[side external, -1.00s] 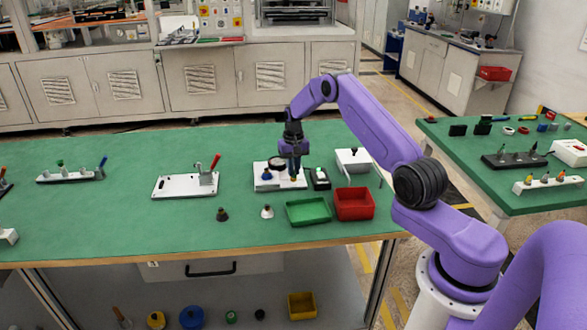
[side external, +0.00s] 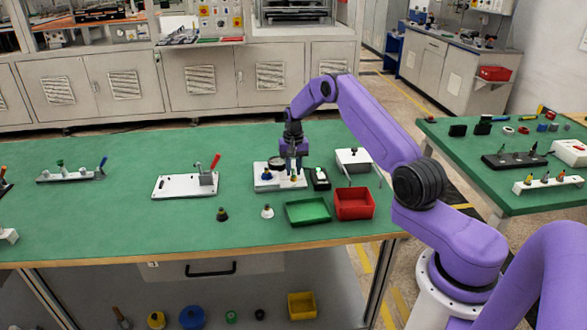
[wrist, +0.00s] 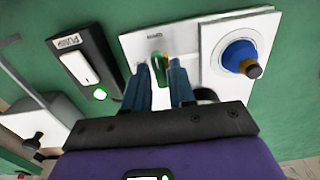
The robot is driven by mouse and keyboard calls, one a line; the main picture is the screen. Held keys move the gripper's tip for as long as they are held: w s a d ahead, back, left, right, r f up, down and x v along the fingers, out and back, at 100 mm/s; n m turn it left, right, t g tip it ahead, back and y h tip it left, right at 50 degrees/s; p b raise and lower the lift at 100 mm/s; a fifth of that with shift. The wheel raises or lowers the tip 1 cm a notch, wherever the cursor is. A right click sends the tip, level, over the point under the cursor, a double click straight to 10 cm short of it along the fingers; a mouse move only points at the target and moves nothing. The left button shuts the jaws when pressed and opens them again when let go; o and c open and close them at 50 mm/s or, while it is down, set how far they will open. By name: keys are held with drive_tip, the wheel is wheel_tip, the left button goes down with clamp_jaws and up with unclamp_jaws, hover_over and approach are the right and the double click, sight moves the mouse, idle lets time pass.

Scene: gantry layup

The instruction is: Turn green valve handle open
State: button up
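The green valve handle (wrist: 157,67) stands up from a white panel (wrist: 137,43) in the wrist view, with an orange-brown part beside it. My gripper (wrist: 160,72) reaches down at the panel, its two blue fingers apart on either side of the handle. Gaps show between handle and fingers, so it looks open; contact lower down cannot be judged. In the side external view my gripper (side external: 294,166) is over the white panel (side external: 271,186), and the green handle cannot be made out there.
A blue knob (wrist: 240,57) sits on the panel's right part. A green tray (side external: 307,211) and red bin (side external: 354,204) stand in front. The table left of the panel has free room.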

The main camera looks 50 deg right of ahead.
sight(293, 171)
drive_tip(key=shift+o, duration=0.6)
wheel_tip(293, 171, up, 18)
drive_tip(key=shift+f, duration=0.25)
